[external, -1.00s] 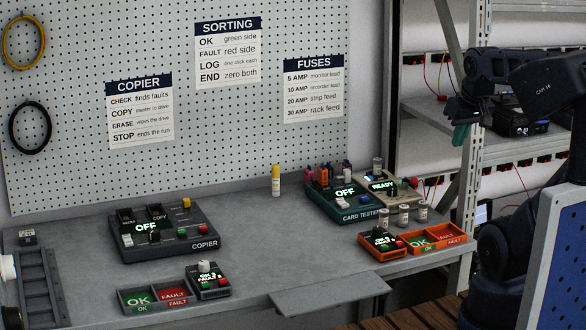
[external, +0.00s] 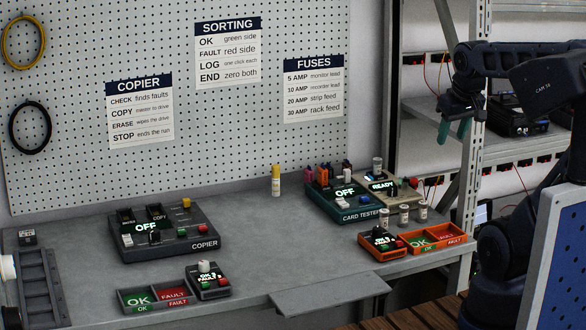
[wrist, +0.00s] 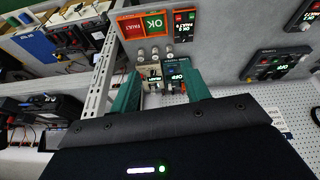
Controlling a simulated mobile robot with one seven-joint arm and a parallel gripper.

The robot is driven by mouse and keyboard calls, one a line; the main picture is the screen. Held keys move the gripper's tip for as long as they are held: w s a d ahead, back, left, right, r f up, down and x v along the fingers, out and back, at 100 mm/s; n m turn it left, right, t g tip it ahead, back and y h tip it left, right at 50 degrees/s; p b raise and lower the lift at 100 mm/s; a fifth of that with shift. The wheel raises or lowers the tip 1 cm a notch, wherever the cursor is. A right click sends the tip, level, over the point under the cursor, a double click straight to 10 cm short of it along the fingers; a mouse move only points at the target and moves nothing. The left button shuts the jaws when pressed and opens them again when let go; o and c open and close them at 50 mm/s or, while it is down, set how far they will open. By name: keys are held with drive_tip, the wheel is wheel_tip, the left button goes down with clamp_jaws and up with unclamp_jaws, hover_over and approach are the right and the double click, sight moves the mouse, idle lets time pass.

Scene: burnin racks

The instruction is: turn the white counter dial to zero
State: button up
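A small dark counter box (external: 209,282) stands at the front of the bench, with a white dial (external: 204,266) on top and a lit display reading OK and FAULT. The display digits are too small to read surely. My gripper (external: 453,132) is raised at the right, in front of the rack and far from this dial. Its two green fingers are apart with nothing between them; the wrist view shows the same open gripper (wrist: 162,82).
A dark OK/FAULT tray (external: 158,306) sits beside the counter, with the copier (external: 205,231) behind. A card tester (external: 350,207), an orange counter (external: 380,254) and an orange tray (external: 432,248) stand at the right. The bench middle is clear.

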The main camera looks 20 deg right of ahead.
drive_tip(key=w+a+r+n+g+h, duration=0.1)
drive_tip(key=w+a+n, duration=0.6)
drive_tip(key=w+a, duration=0.3)
drive_tip(key=n+h, duration=0.2)
drive_tip(key=n, duration=1.7)
hover_over(204, 262)
drive_tip(key=s+a, duration=0.3)
wheel_tip(204, 262, down, 22)
drive_tip(key=x, duration=1)
drive_tip(key=shift+a+f, duration=0.1)
drive_tip(key=shift+f, duration=0.05)
drive_tip(key=c, duration=1)
